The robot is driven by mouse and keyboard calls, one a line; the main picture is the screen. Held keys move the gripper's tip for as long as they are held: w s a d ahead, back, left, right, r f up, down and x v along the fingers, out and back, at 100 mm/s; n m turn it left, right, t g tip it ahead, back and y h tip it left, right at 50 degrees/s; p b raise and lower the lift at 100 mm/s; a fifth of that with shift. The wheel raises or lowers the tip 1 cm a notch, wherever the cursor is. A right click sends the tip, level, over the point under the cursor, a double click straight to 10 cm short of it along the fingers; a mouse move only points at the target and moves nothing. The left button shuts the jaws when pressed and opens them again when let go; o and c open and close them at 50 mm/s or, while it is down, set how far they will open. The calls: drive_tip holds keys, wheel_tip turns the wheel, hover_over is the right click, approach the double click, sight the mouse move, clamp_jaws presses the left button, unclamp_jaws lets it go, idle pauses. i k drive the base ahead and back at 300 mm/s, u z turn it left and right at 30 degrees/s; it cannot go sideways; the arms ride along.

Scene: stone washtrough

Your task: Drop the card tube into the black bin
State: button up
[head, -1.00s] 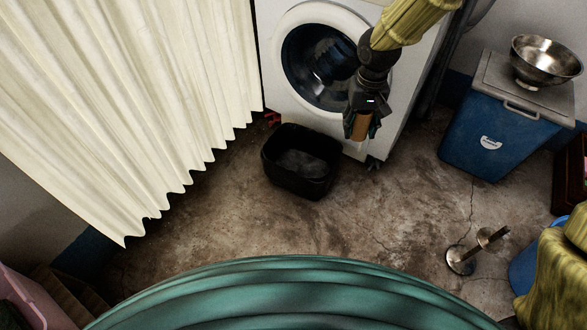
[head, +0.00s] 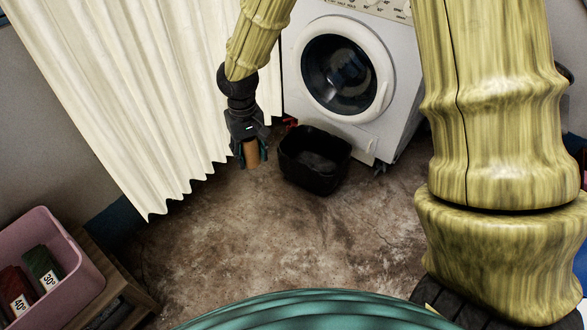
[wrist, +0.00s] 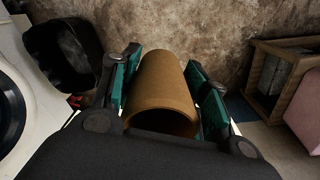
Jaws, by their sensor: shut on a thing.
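The card tube (head: 251,153) is a brown hollow cylinder. My gripper (head: 250,150) is shut on it and holds it pointing down in the head view, to the left of the black bin. In the wrist view the tube (wrist: 161,90) sits between the two green-padded fingers (wrist: 163,88), its open end facing the camera. The black bin (head: 315,183) stands on the floor in front of the washing machine, its open top facing up. It also shows at the upper left of the wrist view (wrist: 62,55), to the left of the tube and apart from it.
A white washing machine (head: 388,120) stands behind the bin. A pale curtain (head: 130,100) hangs at the left. A pink crate (head: 85,268) with boxes sits on a wooden stand (head: 125,283) at lower left. Bare floor (head: 230,240) lies in front of the bin.

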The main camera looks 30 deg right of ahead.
sight(317, 163)
drive_tip(key=u, duration=0.15)
drive_tip(key=i, duration=0.6)
drive_tip(key=z, duration=0.55)
drive_tip(key=i, duration=0.6)
drive_tip(key=z, duration=0.6)
